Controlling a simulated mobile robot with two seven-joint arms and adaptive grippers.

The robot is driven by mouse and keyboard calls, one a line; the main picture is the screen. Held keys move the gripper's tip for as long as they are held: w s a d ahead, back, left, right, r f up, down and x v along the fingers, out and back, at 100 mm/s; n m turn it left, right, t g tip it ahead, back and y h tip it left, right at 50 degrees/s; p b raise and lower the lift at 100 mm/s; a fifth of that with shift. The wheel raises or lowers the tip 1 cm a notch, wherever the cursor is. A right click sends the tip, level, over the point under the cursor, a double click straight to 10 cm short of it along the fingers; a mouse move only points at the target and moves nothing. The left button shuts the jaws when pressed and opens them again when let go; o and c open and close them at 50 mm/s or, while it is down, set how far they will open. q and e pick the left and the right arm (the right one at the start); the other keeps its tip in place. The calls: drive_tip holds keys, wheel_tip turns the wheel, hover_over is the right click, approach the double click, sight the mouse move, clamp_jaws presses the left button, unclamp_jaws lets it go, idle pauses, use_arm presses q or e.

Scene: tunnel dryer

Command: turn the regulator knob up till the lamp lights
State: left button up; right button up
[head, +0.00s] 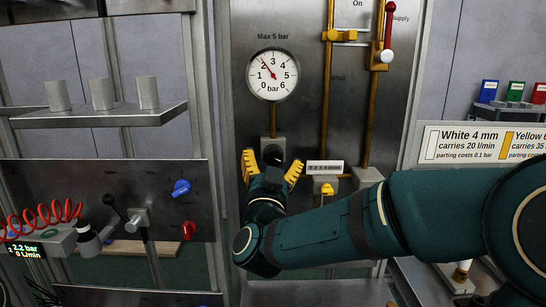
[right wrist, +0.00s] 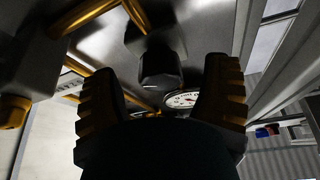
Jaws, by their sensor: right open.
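The regulator knob (head: 273,150) is a dark knob on a grey block below the round pressure gauge (head: 273,75). The gauge's red needle stands a little past 2 bar. My right gripper (head: 271,166) is open, its yellow-padded fingers pointing up at the knob from below, one on each side. In the right wrist view the knob (right wrist: 160,70) sits between the spread fingers, with a gap on both sides. The gauge face (right wrist: 182,99) shows behind it. I cannot make out a lit lamp. My left gripper is not in view.
Brass pipes with a yellow valve (head: 340,36) and a red-handled valve (head: 388,30) run right of the gauge. A shelf (head: 100,117) with grey cylinders is at left. A display (head: 25,248) reads 2.2 bar, 0 L/min.

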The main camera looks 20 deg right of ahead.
drive_tip(key=v, duration=1)
drive_tip(key=shift+s, duration=0.15)
